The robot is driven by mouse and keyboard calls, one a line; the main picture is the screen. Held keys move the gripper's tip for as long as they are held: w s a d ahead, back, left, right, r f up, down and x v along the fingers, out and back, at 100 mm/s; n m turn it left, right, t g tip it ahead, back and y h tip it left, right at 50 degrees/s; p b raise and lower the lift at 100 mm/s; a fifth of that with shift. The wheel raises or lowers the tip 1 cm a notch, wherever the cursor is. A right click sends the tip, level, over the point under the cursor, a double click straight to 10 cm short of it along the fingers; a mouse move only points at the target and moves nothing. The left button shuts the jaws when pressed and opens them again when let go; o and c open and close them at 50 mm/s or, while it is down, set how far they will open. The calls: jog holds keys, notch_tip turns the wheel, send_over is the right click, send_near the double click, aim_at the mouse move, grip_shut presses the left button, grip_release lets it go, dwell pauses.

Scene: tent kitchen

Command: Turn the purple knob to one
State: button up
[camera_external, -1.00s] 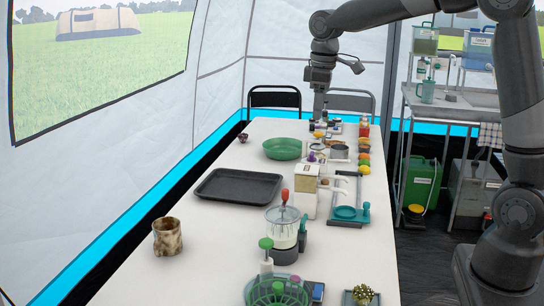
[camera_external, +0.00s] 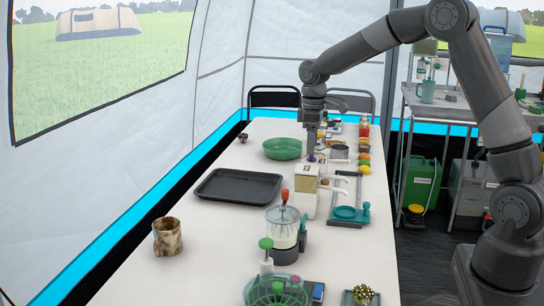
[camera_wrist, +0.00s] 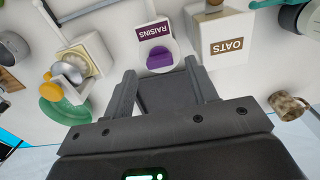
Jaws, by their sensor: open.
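The purple knob (camera_wrist: 160,58) sits on the white front of a dispenser labelled RAISINS (camera_wrist: 153,31) in the wrist view. My gripper (camera_wrist: 161,70) is open, its two fingers apart on either side of the knob's lower area, with nothing held. I cannot tell whether the fingers touch the knob or which number it points to. In the external view my gripper (camera_external: 311,152) hangs down over the table by the white dispensers, and the purple knob (camera_external: 311,158) shows small just below it.
A dispenser labelled OATS (camera_wrist: 222,42) stands close to the right of the raisins one in the wrist view. A dispenser with a yellow knob (camera_wrist: 72,70) is at left. A green bowl (camera_external: 283,148) and a dark tray (camera_external: 238,187) lie on the table (camera_external: 215,245).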

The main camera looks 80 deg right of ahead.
jog(key=shift+f, duration=1.1)
jog(key=c, duration=1)
jog(key=shift+m, duration=0.3)
